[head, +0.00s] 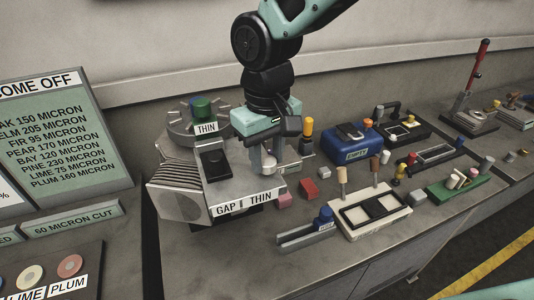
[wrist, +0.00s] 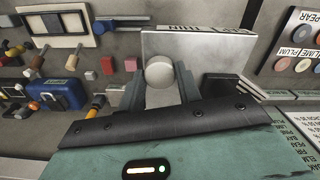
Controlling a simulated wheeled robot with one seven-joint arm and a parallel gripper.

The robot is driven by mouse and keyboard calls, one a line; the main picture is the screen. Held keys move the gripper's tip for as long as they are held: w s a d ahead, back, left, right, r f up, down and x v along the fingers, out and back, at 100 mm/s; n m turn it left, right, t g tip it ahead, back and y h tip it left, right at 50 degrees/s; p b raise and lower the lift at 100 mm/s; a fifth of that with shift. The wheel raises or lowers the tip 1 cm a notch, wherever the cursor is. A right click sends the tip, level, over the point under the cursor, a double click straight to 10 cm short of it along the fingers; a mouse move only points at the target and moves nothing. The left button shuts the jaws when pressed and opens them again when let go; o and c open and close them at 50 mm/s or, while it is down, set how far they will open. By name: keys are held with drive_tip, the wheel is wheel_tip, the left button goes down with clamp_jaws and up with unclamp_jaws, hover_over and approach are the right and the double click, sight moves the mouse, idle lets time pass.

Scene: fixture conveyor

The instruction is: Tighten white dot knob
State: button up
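A pale round knob (wrist: 159,72) stands on the grey machine with the GAP and THIN labels (head: 222,190). In the wrist view its light top shows between my two fingers, one along each side with no clear gap. My gripper (head: 268,164) points down over the machine's right front part in the head view and appears shut on the knob; it also shows in the wrist view (wrist: 160,80). The knob is mostly hidden by the fingers in the head view. I cannot make out a separate white dot on it.
A blue box (head: 353,142), red blocks (head: 309,188) and a cream tray with pegs (head: 400,217) lie to the right. Bare bench shows in front of the machine.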

sight(267, 160)
drive_tip(key=o, duration=0.3)
drive_tip(key=shift+o, duration=0.2)
drive_tip(key=shift+r, duration=0.15)
wheel_tip(267, 160, up, 17)
drive_tip(key=b, duration=0.3)
drive_tip(key=shift+r, duration=0.1)
